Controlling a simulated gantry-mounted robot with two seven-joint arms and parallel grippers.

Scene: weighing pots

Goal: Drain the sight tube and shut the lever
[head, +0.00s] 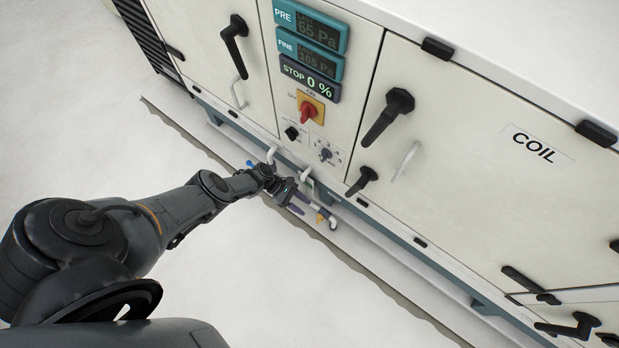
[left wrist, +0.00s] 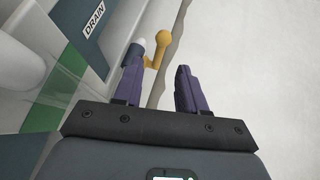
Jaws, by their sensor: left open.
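A small orange-yellow lever (head: 321,216) sits by a pale pipe end (head: 332,223) low on the front of the cabinet. In the left wrist view the lever (left wrist: 160,42) is just beyond my fingertips, beside a DRAIN label (left wrist: 94,17). My left gripper (head: 298,202) has two purple fingers apart with nothing between them. In the left wrist view the open gripper (left wrist: 156,72) points at the lever, which shows above the left finger; I cannot tell if they touch. I cannot clearly make out the sight tube or its level. My right gripper is out of view.
The cabinet carries a display panel (head: 309,50), a red-yellow switch (head: 310,109) and black door handles (head: 388,117). White bent pipes (head: 306,176) and a blue-ended part (head: 250,164) are close to my left wrist. The pale floor (head: 240,270) in front is clear.

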